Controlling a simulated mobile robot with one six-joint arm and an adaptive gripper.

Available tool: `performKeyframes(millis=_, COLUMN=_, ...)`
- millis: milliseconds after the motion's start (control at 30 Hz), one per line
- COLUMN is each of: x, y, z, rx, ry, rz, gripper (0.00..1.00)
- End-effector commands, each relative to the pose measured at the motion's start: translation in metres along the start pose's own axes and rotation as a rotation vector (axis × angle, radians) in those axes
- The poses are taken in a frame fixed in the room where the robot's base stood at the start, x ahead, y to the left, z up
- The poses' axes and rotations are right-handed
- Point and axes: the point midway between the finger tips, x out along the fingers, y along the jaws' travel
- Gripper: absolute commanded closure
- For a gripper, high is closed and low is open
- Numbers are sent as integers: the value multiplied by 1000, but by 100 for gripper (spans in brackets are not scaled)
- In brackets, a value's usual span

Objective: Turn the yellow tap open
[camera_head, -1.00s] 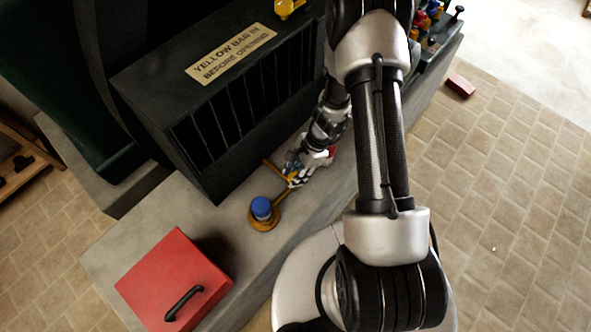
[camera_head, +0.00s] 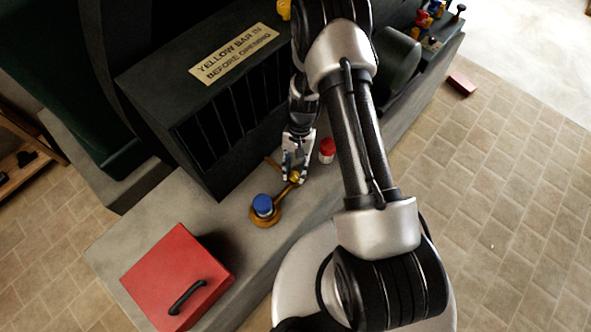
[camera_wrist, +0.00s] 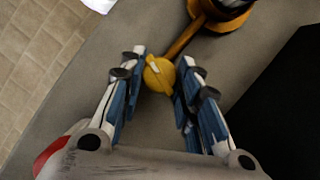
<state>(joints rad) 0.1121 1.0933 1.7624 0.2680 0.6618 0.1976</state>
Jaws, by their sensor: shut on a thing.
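The yellow tap (camera_wrist: 159,74) is a round yellow knob with a raised ridge across its top, seen in the wrist view at the end of a brown-orange pipe. My gripper (camera_wrist: 160,76) has its two fingers on either side of the knob, shut on it. In the head view my gripper (camera_head: 294,178) reaches down to the tap on the grey ledge, and its fingers largely hide the knob. The pipe runs from the tap to an orange round base (camera_head: 264,219) with a blue cap (camera_head: 262,204) on it.
A red-and-white cylinder (camera_head: 327,150) stands close right of my gripper. A black slatted housing (camera_head: 215,135) with a sign reading "YELLOW BAR IN BEFORE OPENING" (camera_head: 233,54) rises behind. A red box with a black handle (camera_head: 178,278) sits at front left. Several coloured items stand far right.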

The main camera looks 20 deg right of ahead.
Motion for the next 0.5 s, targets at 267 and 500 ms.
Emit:
performKeyframes(millis=267, x=1, y=-2, z=0, rx=-174, ry=-1, rz=72, gripper=93)
performKeyframes(millis=500, x=0, y=-2, z=1, rx=-256, ry=-1, rz=106, gripper=93)
